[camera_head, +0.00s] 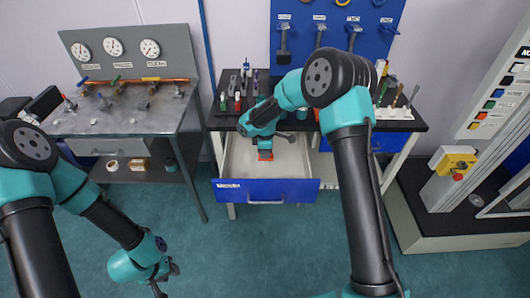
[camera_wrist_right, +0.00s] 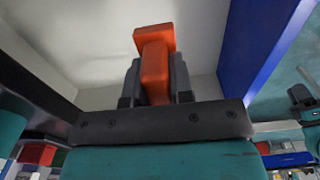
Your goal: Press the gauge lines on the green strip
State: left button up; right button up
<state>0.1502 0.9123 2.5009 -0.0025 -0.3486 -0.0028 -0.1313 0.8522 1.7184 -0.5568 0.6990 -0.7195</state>
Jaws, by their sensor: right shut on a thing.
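My right gripper (camera_head: 264,147) is down inside the open drawer (camera_head: 290,185). In the right wrist view it (camera_wrist_right: 156,80) is shut on an orange-red T-shaped piece (camera_wrist_right: 154,58), whose wider end sticks out past the fingertips. I cannot tell whether this piece touches the drawer floor. My left gripper (camera_head: 163,287) hangs low at the lower left, over the floor and away from the furniture; its fingers are too small to read. I cannot make out a green strip or gauge lines in either view.
The drawer's blue front (camera_head: 265,191) stands pulled out below the dark bench top (camera_head: 222,125), which carries several small tools. A metal gauge table (camera_head: 120,122) stands left. A machine with a yellow stop-button box (camera_head: 452,160) stands right. The floor between is free.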

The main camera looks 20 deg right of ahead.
jog(key=shift+r, duration=5.9)
